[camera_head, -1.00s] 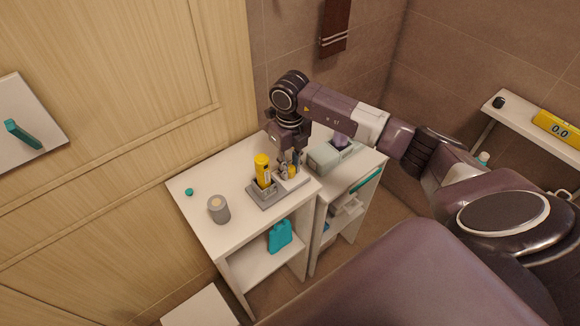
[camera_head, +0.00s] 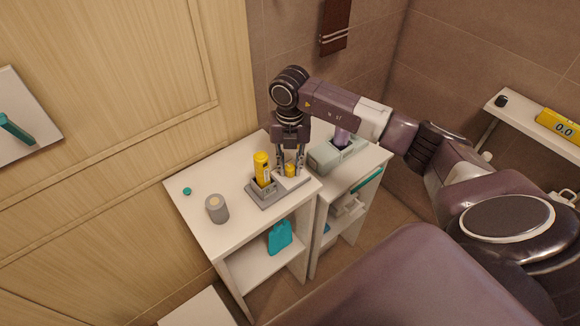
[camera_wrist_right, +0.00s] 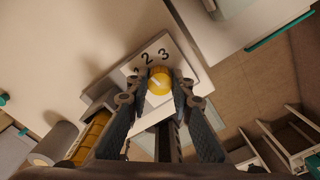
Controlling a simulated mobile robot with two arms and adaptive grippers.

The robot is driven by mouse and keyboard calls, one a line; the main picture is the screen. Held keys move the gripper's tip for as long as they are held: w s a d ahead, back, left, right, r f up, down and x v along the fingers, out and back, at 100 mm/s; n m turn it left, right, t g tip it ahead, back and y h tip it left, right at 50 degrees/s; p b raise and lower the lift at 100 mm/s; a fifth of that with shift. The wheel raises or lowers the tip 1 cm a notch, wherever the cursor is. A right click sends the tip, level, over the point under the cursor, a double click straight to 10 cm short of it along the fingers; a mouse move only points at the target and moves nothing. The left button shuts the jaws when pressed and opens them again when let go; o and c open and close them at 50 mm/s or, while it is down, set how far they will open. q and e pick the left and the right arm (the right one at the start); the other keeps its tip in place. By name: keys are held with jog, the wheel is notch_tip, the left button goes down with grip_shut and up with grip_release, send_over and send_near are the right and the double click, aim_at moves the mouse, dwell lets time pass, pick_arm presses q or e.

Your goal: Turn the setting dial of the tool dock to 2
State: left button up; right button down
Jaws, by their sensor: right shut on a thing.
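The tool dock (camera_head: 262,197) is a grey base with a pale plate on the white cabinet top. A yellow tool (camera_head: 262,168) stands upright in it. The yellow setting dial (camera_head: 291,170) sits on the plate; in the right wrist view the dial (camera_wrist_right: 160,82) lies below the printed numbers 1, 2, 3 (camera_wrist_right: 148,60). A pale mark shows on the dial, but I cannot tell for sure which number it points to. My right gripper (camera_head: 290,172) points down with its fingers on both sides of the dial, shut on it. My left gripper is not in view.
A grey cylinder (camera_head: 217,208) and a small teal disc (camera_head: 187,191) stand left of the dock. A grey-green device (camera_head: 325,158) is close on the right. A teal bag (camera_head: 280,237) lies on the shelf below. The cabinet top's left side is mostly clear.

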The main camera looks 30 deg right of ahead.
aim_at(290, 167)
jog(key=shift+m, duration=0.7)
jog(key=c, duration=1.7)
grip_release()
jog(key=shift+r, duration=0.15)
notch_tip(290, 167, up, 12)
jog(key=shift+f, duration=0.1)
